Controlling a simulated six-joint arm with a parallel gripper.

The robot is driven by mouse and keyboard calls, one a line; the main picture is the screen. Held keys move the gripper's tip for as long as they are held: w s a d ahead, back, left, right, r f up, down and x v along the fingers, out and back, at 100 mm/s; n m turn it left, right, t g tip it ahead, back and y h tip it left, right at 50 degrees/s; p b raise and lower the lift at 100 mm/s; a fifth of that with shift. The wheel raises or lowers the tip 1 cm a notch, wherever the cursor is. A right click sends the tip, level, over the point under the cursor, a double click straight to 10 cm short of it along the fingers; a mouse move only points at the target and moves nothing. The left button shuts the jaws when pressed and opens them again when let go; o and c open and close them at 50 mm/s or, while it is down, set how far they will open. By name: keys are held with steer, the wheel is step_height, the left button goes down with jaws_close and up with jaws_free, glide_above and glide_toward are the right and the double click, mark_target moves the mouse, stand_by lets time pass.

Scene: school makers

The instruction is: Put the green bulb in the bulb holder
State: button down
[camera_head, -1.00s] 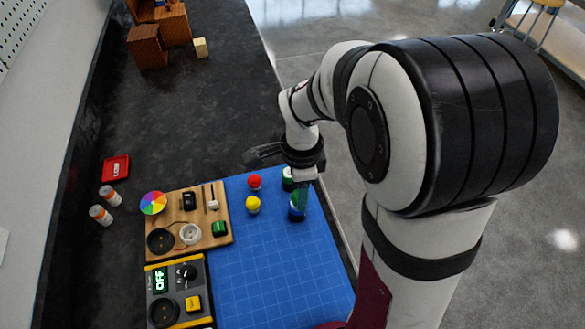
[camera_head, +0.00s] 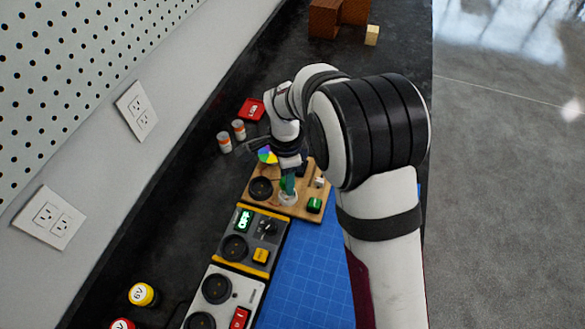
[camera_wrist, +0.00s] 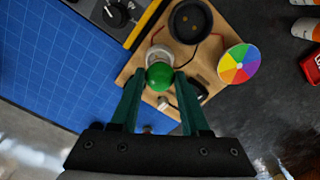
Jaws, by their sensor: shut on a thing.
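The green bulb (camera_wrist: 159,77) is between the fingertips of my gripper (camera_wrist: 159,84) in the wrist view; the gripper is shut on it. The white round bulb holder (camera_head: 287,199) is just below the fingertips. In the wrist view the holder (camera_wrist: 157,54) shows partly behind the bulb. I cannot tell whether the bulb touches the holder.
A power unit (camera_head: 257,236) stands in front. The blue mat (camera_head: 305,270) is clear where visible. Orange-white cylinders (camera_head: 239,130) stand behind.

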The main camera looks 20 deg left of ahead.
steer(key=shift+f, duration=0.85)
steer(key=shift+f, duration=0.6)
stand_by(0.6)
steer(key=c, duration=0.7)
jaws_free()
steer(key=shift+r, duration=5.55)
